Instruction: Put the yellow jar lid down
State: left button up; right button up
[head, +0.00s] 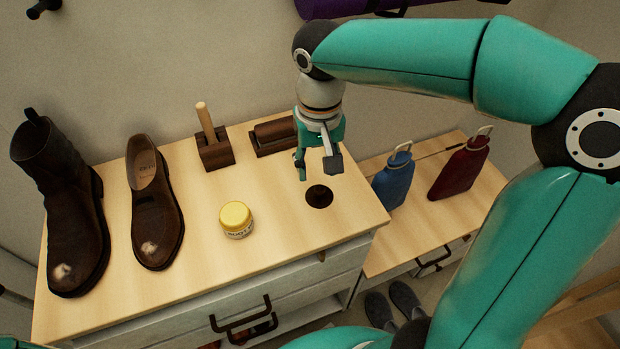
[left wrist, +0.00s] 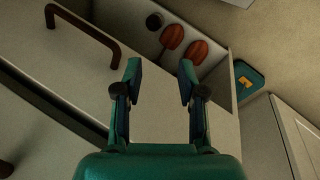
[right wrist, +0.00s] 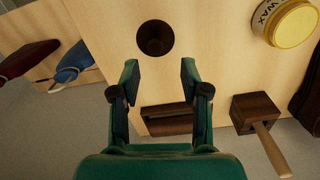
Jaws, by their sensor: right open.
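The yellow jar lid (head: 235,213) sits on top of the small labelled wax jar (head: 238,234), which stands upright on the wooden top. The lid (right wrist: 298,24) and jar also show at the upper right of the right wrist view. My right gripper (head: 318,171) is open and empty, pointing down above the wooden top, right of the jar and apart from it. In its wrist view the open fingers (right wrist: 158,72) have nothing between them. My left gripper (left wrist: 160,72) is open and empty in its own wrist view, and does not show in the head view.
A dark round opening or cup (head: 319,196) lies just below my right gripper. A boot (head: 62,215), a shoe (head: 157,215) and wooden-block items (head: 215,150) stand around the jar. Blue (head: 393,182) and red (head: 460,168) bottles stand at right. Bare wood lies in front of the jar.

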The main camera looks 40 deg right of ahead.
aim_at(317, 189)
notch_tip(317, 189, up, 5)
jog(key=shift+r+p, duration=0.1)
jog(key=shift+p, duration=0.25)
dwell(0.3)
